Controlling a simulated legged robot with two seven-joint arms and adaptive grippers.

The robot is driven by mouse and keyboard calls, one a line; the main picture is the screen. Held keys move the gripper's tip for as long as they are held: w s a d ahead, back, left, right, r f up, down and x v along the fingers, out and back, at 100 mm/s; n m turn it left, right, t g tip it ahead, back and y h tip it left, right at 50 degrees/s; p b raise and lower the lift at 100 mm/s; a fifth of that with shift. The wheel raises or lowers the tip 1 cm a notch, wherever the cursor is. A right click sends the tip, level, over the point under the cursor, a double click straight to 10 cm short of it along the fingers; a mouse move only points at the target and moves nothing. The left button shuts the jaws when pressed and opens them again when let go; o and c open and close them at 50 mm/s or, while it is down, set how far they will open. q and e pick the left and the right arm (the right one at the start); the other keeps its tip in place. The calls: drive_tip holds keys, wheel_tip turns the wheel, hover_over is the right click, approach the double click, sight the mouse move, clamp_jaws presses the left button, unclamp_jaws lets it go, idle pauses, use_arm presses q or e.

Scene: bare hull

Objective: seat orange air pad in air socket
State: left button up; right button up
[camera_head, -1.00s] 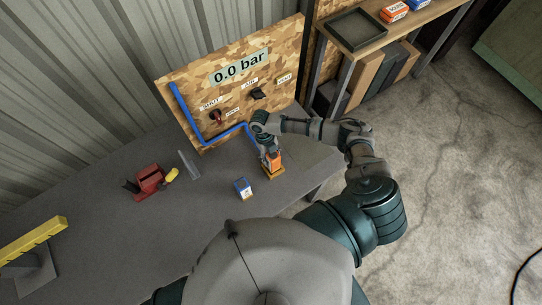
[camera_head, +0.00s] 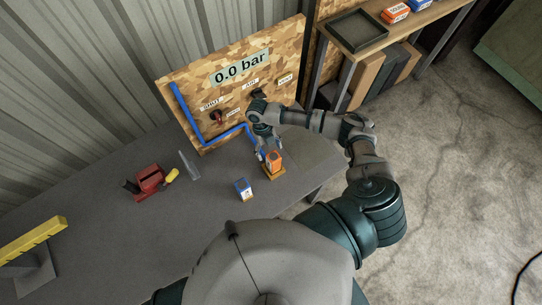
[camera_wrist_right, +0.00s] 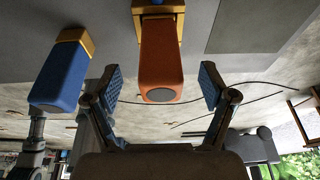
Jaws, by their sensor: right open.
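The orange air pad (camera_head: 273,159) stands upright on a gold base piece (camera_head: 272,173) near the right side of the grey table. In the right wrist view the pad (camera_wrist_right: 160,60) points its free end toward me, its far end meeting a gold bracket (camera_wrist_right: 158,8), which I take for the air socket. How deep it sits there I cannot tell. My right gripper (camera_head: 265,151) is just on the board side of the pad. In the wrist view its open fingers (camera_wrist_right: 160,85) lie on either side of the pad's free end, with gaps. My left gripper is out of view.
A blue block (camera_head: 243,188) with a gold foot stands left of the pad. A board (camera_head: 240,66) reading 0.0 bar, with blue pipe, stands behind. A red device (camera_head: 150,179) and yellow bar (camera_head: 34,243) are further left.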

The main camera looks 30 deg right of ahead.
drive_tip(key=v, duration=0.6)
drive_tip(key=shift+r, duration=0.2)
